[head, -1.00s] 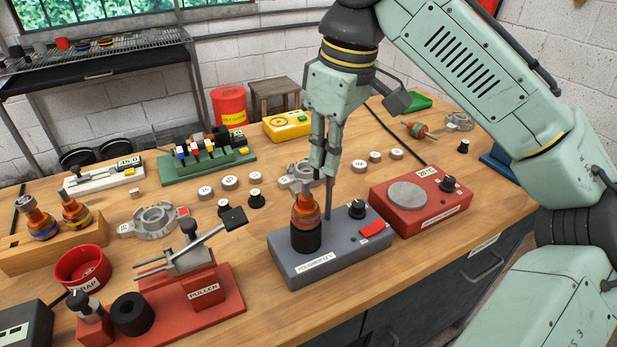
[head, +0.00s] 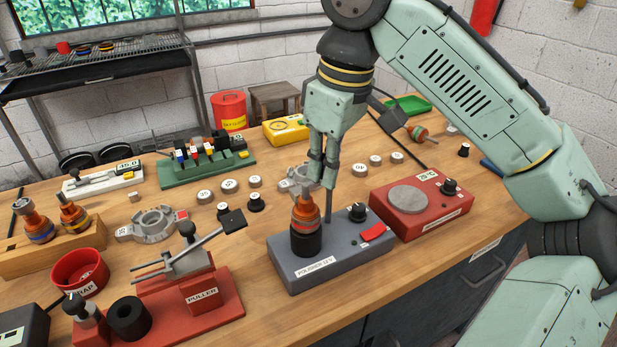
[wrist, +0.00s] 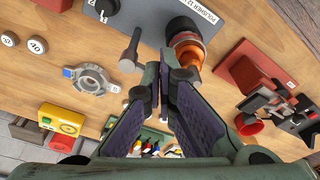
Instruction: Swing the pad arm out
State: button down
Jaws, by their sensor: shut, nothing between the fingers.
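The grey polisher (head: 345,262) stands near the front edge of the bench. A copper-and-orange rotor (head: 306,213) sits upright in its black holder (head: 306,243). A grey post with a crosspiece, seemingly the pad arm (head: 329,208), rises beside the rotor; it shows in the wrist view (wrist: 130,50), left of the rotor (wrist: 188,45). My gripper (head: 323,178) is shut and empty, pointing down just above and behind the rotor, close to the post. In the wrist view its fingertips (wrist: 165,65) meet between post and rotor. I cannot tell whether they touch either.
A red hotplate box (head: 420,208) stands right of the polisher, and a red puller (head: 213,290) stands to the left. A metal housing (head: 297,180) lies behind the polisher. Several small numbered weights (head: 229,186) are farther back.

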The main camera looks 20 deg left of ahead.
aim_at(311, 184)
jog(key=shift+a+p, duration=0.35)
jog(key=shift+a, duration=0.4)
jog(key=shift+w+a, duration=0.1)
jog(key=shift+w+a+p, duration=0.3)
jog(key=shift+a+p, duration=0.15)
jog(key=shift+a, duration=0.05)
jog(key=shift+s+p, duration=0.1)
jog(key=shift+p, duration=0.25)
jog(key=shift+r, duration=3.5)
